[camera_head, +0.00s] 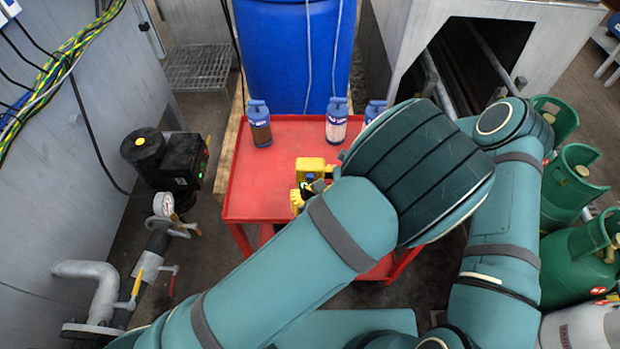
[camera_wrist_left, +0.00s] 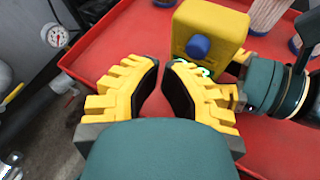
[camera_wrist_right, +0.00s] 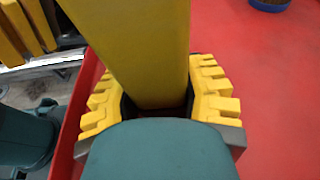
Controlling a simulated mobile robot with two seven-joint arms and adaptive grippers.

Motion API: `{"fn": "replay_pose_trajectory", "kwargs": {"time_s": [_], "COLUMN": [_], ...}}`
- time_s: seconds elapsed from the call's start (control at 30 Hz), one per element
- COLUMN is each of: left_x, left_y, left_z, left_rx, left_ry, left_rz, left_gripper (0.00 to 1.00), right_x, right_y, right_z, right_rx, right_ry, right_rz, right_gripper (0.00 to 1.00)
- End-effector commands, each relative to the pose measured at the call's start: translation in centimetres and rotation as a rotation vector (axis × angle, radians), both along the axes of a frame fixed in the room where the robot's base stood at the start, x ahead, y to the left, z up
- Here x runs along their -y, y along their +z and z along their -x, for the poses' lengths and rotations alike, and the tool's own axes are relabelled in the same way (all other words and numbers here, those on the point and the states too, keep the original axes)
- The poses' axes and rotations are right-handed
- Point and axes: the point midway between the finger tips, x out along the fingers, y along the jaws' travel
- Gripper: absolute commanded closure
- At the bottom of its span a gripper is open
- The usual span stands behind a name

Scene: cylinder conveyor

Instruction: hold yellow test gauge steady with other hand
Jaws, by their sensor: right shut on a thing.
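The yellow test gauge (camera_head: 311,165) is a boxy yellow body over the red table. In the left wrist view the gauge (camera_wrist_left: 222,22) shows a blue knob on its near face. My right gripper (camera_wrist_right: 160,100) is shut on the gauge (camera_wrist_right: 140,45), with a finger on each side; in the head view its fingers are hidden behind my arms. My left gripper (camera_wrist_left: 160,62) is partly open and empty, with a narrow gap between its tips. It is just in front of and beside the gauge, apparently not touching it. In the head view part of my left gripper (camera_head: 297,198) shows beside my forearm.
The red table (camera_head: 255,190) carries several blue-topped cylinders, such as a brown one (camera_head: 259,125) and a white one (camera_head: 336,122). A blue barrel (camera_head: 290,50) stands behind. A pipe with a dial (camera_head: 163,204) is at left, green gas bottles (camera_head: 570,180) at right. The table's left side is clear.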

Motion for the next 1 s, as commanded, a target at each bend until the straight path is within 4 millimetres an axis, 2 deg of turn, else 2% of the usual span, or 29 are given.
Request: {"fn": "replay_pose_trajectory", "kwargs": {"time_s": [0.37,1.0], "left_x": [0.0,0.0], "left_y": [0.0,0.0], "left_z": [-0.9,-1.2], "left_rx": [0.0,0.0], "left_ry": [0.0,0.0], "left_rz": [0.0,0.0], "left_gripper": [1.0,1.0], "right_x": [0.0,0.0], "right_y": [-0.1,-0.1], "right_z": [0.1,0.1], "right_rx": [-0.001,-0.001], "right_ry": [0.001,0.001], "right_rz": [0.001,0.001], "right_gripper": [1.0,1.0]}}
